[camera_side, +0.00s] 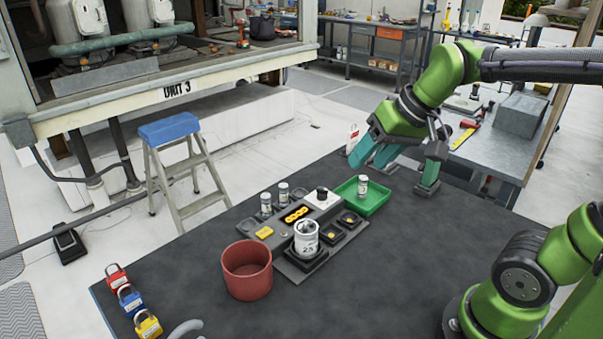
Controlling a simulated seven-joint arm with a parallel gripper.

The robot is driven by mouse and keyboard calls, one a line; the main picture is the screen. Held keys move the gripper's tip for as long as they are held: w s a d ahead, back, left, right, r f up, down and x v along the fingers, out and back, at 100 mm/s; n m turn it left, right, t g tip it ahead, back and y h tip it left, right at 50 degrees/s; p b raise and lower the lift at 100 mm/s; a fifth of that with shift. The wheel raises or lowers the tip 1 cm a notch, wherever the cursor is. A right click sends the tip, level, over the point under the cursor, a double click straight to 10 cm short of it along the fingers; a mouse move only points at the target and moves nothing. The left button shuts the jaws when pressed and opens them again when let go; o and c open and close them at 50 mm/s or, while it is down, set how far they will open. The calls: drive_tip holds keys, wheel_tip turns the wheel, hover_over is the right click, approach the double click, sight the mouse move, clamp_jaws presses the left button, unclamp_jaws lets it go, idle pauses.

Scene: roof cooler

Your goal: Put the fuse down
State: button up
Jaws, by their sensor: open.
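A small white cylindrical fuse (362,187) stands upright in the green tray (376,207), near its back. Two similar small white cylinders stand upright at the left of the dark holder, one in front (266,204) and one behind (284,194). My gripper (396,172) is open and empty, with its teal fingers spread wide. In the picture it is above and to the right of the tray, by the far edge of the dark table, apart from the fuse.
A larger white can (306,240) stands in a dark base in front of the tray. A red-brown pot (247,270) is to its left. Red, blue and yellow padlocks (130,301) lie at the table's left edge.

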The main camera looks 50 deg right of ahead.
drive_tip(key=s+a+f+t, duration=0.1)
drive_tip(key=s+a, duration=0.2)
drive_tip(key=s, duration=0.2)
drive_tip(key=shift+a+f+n+t+y, duration=0.2)
drive_tip(key=shift+n+t+y, duration=0.1)
drive_tip(key=shift+o, duration=0.5)
idle(0.5)
